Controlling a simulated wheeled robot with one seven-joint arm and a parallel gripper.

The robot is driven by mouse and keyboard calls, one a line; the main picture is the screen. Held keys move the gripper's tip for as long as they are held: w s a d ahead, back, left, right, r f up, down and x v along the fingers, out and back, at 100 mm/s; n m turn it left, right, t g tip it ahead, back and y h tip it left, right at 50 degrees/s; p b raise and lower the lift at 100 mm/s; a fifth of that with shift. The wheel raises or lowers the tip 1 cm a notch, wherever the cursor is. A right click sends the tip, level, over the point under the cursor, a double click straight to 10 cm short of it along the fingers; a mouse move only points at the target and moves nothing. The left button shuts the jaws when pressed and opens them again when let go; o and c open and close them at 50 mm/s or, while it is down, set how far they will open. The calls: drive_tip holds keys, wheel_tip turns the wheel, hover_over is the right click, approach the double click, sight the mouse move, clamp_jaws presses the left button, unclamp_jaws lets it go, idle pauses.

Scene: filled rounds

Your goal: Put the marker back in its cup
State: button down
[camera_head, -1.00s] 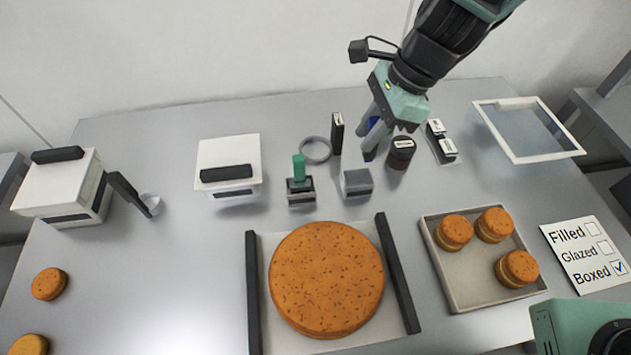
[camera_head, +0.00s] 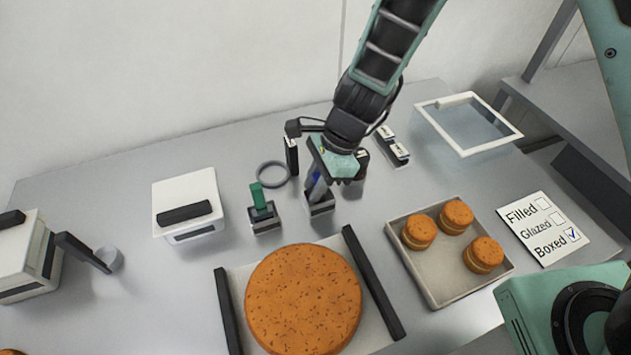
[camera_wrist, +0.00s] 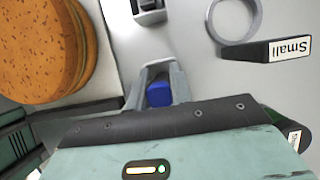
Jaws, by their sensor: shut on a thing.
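The blue marker (camera_wrist: 158,95) is between the fingers of my gripper (camera_head: 317,193). In the head view only a little blue shows between the fingers. My gripper is shut on it and points down at the grey square cup (camera_head: 321,208). The fingertips are at or just above the cup's top. I cannot tell whether the marker's lower end is inside the cup.
A green marker (camera_head: 258,195) stands in a similar holder (camera_head: 264,217) to the left. A grey ring (camera_head: 273,174) and a "Small" sign (camera_wrist: 265,50) are behind. A large round cake (camera_head: 303,298) lies in front. A tray (camera_head: 440,290) with small cakes is at right.

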drive_tip(key=shift+f, duration=0.15)
drive_tip(key=c, duration=1.3)
unclamp_jaws()
drive_tip(key=shift+o, duration=0.2)
